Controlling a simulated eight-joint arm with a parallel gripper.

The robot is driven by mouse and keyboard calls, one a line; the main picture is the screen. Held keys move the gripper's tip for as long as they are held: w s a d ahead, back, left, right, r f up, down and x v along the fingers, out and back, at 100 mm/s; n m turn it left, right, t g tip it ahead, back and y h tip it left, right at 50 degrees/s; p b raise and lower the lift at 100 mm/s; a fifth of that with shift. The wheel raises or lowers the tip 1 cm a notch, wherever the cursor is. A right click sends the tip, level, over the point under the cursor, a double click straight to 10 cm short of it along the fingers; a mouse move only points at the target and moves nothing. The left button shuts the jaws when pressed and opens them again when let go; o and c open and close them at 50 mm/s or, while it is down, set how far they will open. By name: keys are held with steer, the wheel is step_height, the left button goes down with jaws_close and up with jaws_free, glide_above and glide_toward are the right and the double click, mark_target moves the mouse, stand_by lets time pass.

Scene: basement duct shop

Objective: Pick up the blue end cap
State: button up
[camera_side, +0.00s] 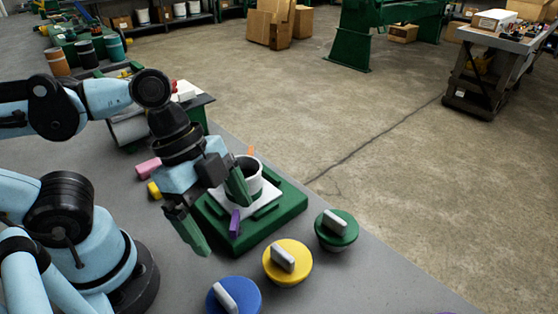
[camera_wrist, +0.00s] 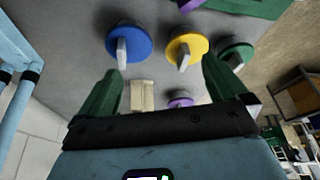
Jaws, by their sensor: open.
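The blue end cap (camera_side: 235,297) is a round blue disc with a grey upright handle, at the bottom edge of the side view and partly cut off there. It shows whole in the wrist view (camera_wrist: 131,44), at the upper left, beyond the left fingertip. My gripper (camera_side: 212,212) is open, with green fingers spread apart and nothing between them in the side view. In the wrist view my gripper (camera_wrist: 155,85) points toward the caps but is apart from them. The gripper is beside the green fixture, up and left of the blue end cap in the side view.
A yellow cap (camera_side: 288,262) and a green cap (camera_side: 336,230) stand in a row beside the blue one. A green fixture (camera_side: 291,204) holds a white ring. A purple cap (camera_wrist: 180,99) and a beige block (camera_wrist: 142,96) show in the wrist view. Pink and yellow pieces lie behind my gripper.

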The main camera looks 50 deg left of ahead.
steer(key=s+d+m+g, duration=0.2)
steer(key=s+m, duration=0.1)
steer(key=m, duration=0.1)
glide_above(232, 296)
steer(key=a, duration=0.2)
steer(key=shift+h, duration=0.3)
steer(key=shift+d+f, duration=0.2)
steer(key=shift+f, duration=2.65)
steer(key=shift+d+f, duration=0.1)
steer(key=shift+f, duration=0.05)
steer(key=shift+x, duration=2.4)
steer(key=shift+d, duration=0.1)
steer(key=shift+c, duration=0.2)
steer(key=c, duration=0.7)
